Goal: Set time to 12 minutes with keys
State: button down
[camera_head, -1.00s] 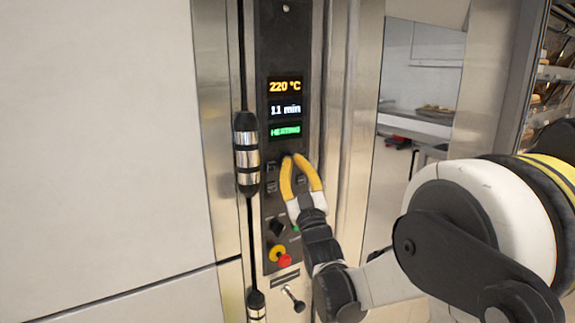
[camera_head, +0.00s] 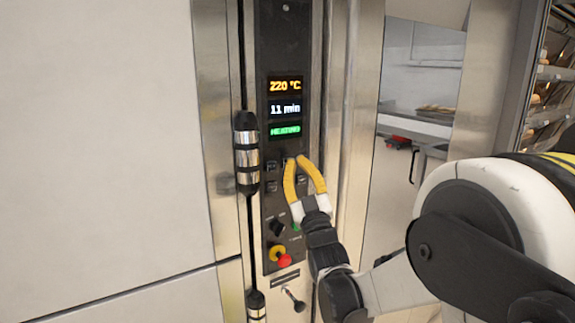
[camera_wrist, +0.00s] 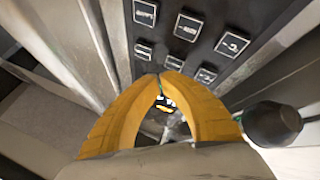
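The oven control panel (camera_head: 288,55) is a dark upright strip with three lit displays. The time display (camera_head: 285,109) reads 11 min, between 220 °C in orange above and a green HEATING line below. Small square keys (camera_head: 271,167) sit under the displays, partly hidden by my fingers. In the wrist view several keys stand in two rows, including one at the upper middle (camera_wrist: 187,27); their labels are hard to read. My gripper (camera_head: 296,158) has yellow fingers, empty, with tips almost together just in front of the keys. The tips also show below the lower row (camera_wrist: 159,78).
Below the keys are a black knob (camera_head: 277,227) and a red button (camera_head: 284,260) on a yellow collar. A black-and-steel handle (camera_head: 247,152) runs along the panel's left. A metal door frame (camera_head: 350,140) stands to the right.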

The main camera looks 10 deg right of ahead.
jog(key=shift+w+a, duration=0.1)
jog(key=shift+w, duration=0.35)
jog(key=shift+w+a, duration=0.15)
jog(key=shift+w, duration=0.2)
dwell(0.7)
jog(key=shift+s, duration=0.1)
jog(key=shift+s+d, duration=0.25)
jog(key=shift+s, duration=0.45)
jog(key=s, duration=0.1)
jog(key=s+d, duration=0.1)
jog(key=s, duration=0.2)
jog(key=shift+s+d, duration=0.3)
jog(key=shift+s, duration=0.05)
jog(key=shift+h, duration=0.3)
